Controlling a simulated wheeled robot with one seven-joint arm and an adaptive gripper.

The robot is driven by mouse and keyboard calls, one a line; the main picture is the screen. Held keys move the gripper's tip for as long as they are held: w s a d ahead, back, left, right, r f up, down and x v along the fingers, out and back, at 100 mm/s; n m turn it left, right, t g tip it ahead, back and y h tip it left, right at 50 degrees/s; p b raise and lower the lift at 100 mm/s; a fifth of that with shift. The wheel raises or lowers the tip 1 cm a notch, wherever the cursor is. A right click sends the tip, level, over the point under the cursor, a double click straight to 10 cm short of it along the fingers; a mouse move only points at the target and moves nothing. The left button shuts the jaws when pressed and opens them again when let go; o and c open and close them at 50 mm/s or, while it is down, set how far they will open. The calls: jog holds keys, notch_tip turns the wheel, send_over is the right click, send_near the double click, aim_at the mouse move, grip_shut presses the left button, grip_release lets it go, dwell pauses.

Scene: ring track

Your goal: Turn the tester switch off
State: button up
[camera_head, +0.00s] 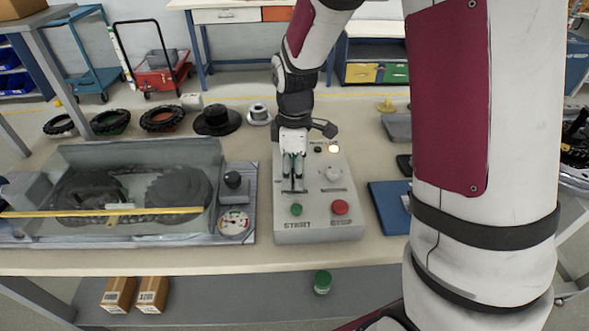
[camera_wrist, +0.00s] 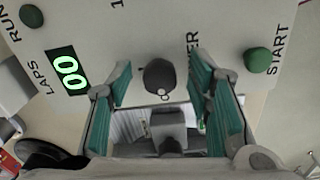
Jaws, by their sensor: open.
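The tester (camera_head: 318,225) is a light grey box on the bench, with a green START button (camera_head: 297,209) and a red STOP button (camera_head: 340,207) near its front edge. My gripper (camera_head: 292,172) points down over the left part of its panel, above START. In the wrist view my gripper (camera_wrist: 161,78) is open, its green-lined fingers apart. A dark round switch (camera_wrist: 159,74) with a small pale tip shows between them, beside a partly hidden label ending in "ER". I cannot tell whether the fingers touch it or which way it is set.
A display (camera_wrist: 67,70) reads 00. A knob (camera_head: 332,173) and a pale lit lamp (camera_head: 333,148) are on the panel's right. A ring-track unit with a dial (camera_head: 234,222) stands close on the left, a blue plate (camera_head: 388,207) on the right. Tyres (camera_head: 162,118) lie behind.

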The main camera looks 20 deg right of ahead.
jog(key=shift+c, duration=0.5)
grip_shut()
jog(key=shift+m, duration=0.3)
jog(key=m+p, duration=0.1)
jog(key=m, duration=0.3)
jog(key=shift+r, duration=0.1)
jog(key=m+p, duration=0.1)
jog(key=m, duration=0.4)
jog(key=shift+s+a, duration=0.1)
jog(key=m+p, duration=0.1)
jog(key=m, duration=0.3)
jog(key=shift+m+p, duration=0.8)
jog(key=shift+m, duration=1.3)
